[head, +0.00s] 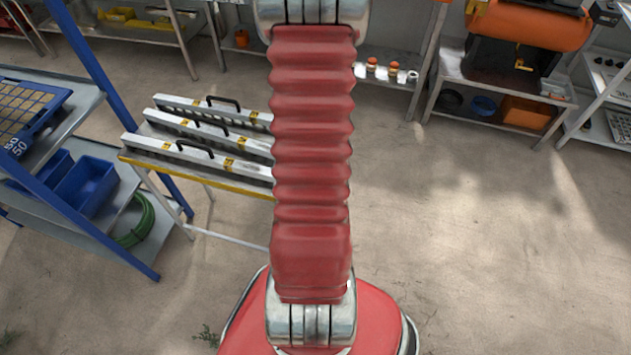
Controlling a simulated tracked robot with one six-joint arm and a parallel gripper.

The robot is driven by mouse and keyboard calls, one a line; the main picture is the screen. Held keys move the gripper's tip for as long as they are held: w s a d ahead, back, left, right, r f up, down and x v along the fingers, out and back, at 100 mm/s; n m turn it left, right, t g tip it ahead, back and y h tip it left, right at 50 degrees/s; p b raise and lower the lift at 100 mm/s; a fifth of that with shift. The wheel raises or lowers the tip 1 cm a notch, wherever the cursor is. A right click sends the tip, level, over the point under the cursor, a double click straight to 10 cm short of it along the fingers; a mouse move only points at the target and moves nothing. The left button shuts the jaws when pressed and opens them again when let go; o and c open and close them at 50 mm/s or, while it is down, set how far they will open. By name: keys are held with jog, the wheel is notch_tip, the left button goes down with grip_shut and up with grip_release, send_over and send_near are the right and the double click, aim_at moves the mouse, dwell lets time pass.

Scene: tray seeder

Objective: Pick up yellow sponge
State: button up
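I cannot make out a yellow sponge for certain. Small yellow items (117,14) lie on a shelf at the back left in the head view, too small to identify. My red bellows-covered arm rises through the middle of the view and hides part of what is behind it. My gripper is out of view.
A bench (150,162) with several silver bars with black handles stands left of my arm. A blue-framed rack (88,105) with blue bins (88,187) is at the far left. The floor (480,240) at right is clear.

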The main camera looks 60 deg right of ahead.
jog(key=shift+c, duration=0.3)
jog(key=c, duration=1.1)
